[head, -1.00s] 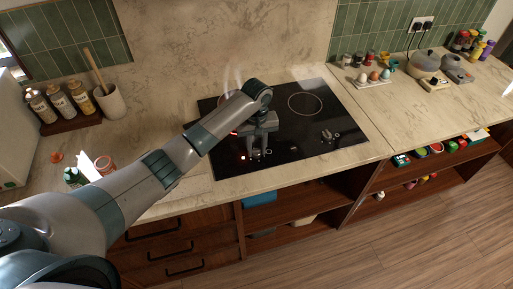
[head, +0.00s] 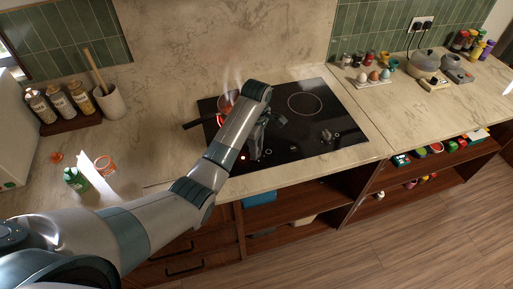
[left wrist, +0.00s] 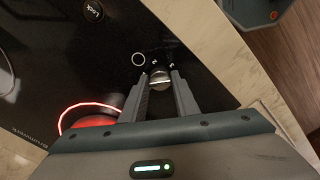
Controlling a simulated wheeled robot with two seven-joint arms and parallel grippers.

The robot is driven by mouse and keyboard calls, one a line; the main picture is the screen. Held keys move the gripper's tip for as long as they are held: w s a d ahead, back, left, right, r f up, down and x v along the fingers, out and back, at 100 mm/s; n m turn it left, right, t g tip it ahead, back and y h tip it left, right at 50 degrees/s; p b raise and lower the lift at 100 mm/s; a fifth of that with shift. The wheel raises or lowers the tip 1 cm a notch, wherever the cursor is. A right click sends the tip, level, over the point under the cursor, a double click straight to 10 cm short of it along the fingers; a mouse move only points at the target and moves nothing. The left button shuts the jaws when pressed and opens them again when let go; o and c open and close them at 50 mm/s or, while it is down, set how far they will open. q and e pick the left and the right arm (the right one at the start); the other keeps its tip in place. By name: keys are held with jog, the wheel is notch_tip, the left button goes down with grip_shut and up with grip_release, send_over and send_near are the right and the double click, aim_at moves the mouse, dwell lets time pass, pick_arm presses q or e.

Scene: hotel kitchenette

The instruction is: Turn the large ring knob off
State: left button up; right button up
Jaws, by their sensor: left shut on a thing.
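The black cooktop (head: 300,135) is set into the stone counter. Its left rear ring glows red beneath a small dark pan (head: 226,101), which steams; the glow also shows in the left wrist view (left wrist: 88,107). My left gripper (head: 257,152) is down at the front controls of the cooktop. In the left wrist view, the fingers of my left gripper (left wrist: 160,86) are shut on a small silver knob (left wrist: 160,77), one on each side. A white circle mark and small symbols lie beside it. In the head view my arm and gripper hide this knob. My right gripper is not in view.
More controls (head: 327,135) sit at the cooktop's front right. A red light (head: 243,157) shows near my gripper. The pan's handle (head: 197,124) points left.

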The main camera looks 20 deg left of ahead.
pick_arm(q)
jog(key=n, duration=0.4)
jog(key=shift+w+r+n, duration=0.1)
jog(key=shift+n, duration=1.9)
jog(key=o, duration=1.1)
jog(key=shift+c, duration=0.2)
jog(key=shift+r, duration=0.1)
